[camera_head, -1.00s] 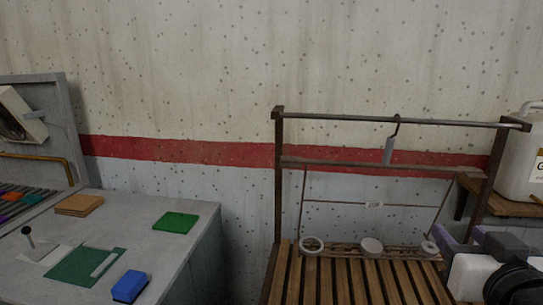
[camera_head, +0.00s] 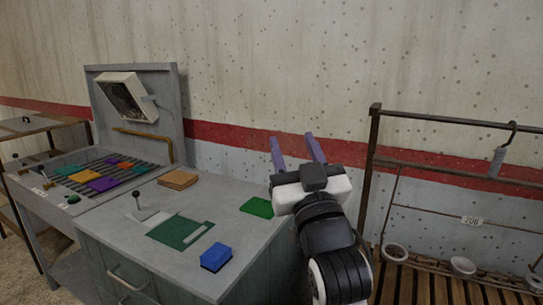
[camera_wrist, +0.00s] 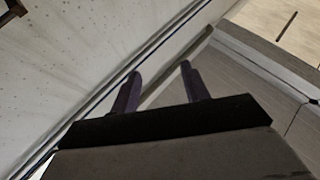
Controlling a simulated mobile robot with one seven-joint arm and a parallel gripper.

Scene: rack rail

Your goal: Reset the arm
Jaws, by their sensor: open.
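My gripper (camera_head: 296,152) is raised in the head view, between the grey workbench and the metal rack. Its two purple fingers point up and stand apart, with nothing between them. In the wrist view the fingers (camera_wrist: 160,85) are also apart and empty, with the pale wall to the left and grey surfaces to the right. My dark and white arm runs down from the gripper to the bottom of the head view.
The workbench (camera_head: 240,235) holds a green block (camera_head: 257,207), a blue block (camera_head: 215,257), tan squares (camera_head: 178,180) and a dark green mat (camera_head: 172,232). The rack (camera_head: 372,160) at right carries a hook (camera_head: 513,130) and slatted base. The speckled wall (camera_head: 300,60) stands behind.

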